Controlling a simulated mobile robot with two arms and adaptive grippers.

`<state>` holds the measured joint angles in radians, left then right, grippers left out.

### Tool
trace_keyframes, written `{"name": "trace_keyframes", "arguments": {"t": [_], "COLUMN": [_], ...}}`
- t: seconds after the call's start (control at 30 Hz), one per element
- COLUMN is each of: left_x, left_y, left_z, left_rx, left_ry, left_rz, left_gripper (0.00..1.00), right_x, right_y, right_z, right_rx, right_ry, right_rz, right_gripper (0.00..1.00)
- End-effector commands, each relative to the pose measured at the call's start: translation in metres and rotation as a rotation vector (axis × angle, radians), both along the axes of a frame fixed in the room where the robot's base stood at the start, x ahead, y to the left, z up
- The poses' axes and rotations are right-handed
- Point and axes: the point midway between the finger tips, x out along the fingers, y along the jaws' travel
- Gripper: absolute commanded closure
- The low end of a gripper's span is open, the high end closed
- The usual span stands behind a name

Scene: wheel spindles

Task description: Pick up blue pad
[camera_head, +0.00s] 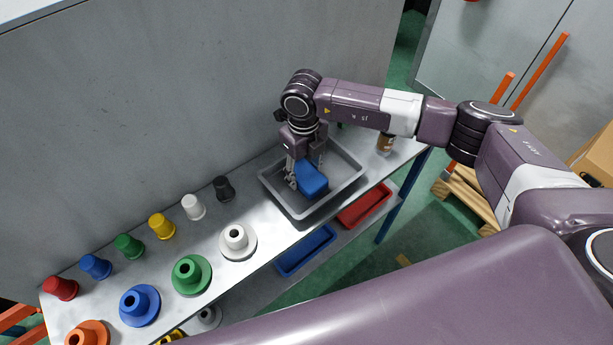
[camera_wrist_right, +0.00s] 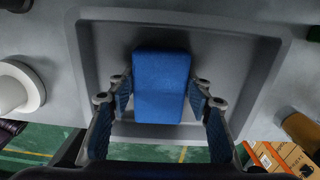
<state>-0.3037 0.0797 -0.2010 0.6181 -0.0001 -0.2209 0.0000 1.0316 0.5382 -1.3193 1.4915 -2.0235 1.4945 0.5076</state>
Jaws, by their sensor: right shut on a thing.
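The blue pad (camera_head: 312,183) is a soft-looking block with rounded edges, inside the grey tray (camera_head: 335,200) on the metal table. My right gripper (camera_head: 304,174) reaches down into the tray and is shut on the pad. In the right wrist view the pad (camera_wrist_right: 161,86) sits between the two blue-lined fingers, one at each side. I cannot tell whether the pad touches the tray floor. My left gripper is not in view.
White (camera_head: 237,242), green (camera_head: 192,274), blue (camera_head: 139,305) and orange (camera_head: 88,334) flanged spindles line the table's front. Smaller coloured pieces, such as a black one (camera_head: 224,188), stand behind, near the wall. A brown jar (camera_head: 385,142) stands right of the tray. Blue (camera_head: 306,250) and red (camera_head: 363,205) bins sit below.

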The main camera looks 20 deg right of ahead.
Motion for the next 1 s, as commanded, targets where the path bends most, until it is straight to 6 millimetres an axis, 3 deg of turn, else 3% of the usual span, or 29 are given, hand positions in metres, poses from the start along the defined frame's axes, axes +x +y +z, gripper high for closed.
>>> {"name": "trace_keyframes", "arguments": {"t": [0.27,0.47,1.0], "left_x": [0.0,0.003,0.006], "left_y": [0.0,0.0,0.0], "left_z": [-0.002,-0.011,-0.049], "left_rx": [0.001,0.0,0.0], "left_ry": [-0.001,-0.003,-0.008], "left_rz": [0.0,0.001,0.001], "left_gripper": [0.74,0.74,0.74], "right_x": [0.001,0.002,0.001], "right_y": [0.0,0.0,0.0], "right_z": [0.006,0.03,0.17], "right_rx": [0.001,0.001,0.001], "right_ry": [-0.003,-0.006,-0.005], "right_rz": [0.0,0.001,0.0], "right_gripper": [0.7,0.7,0.7]}}
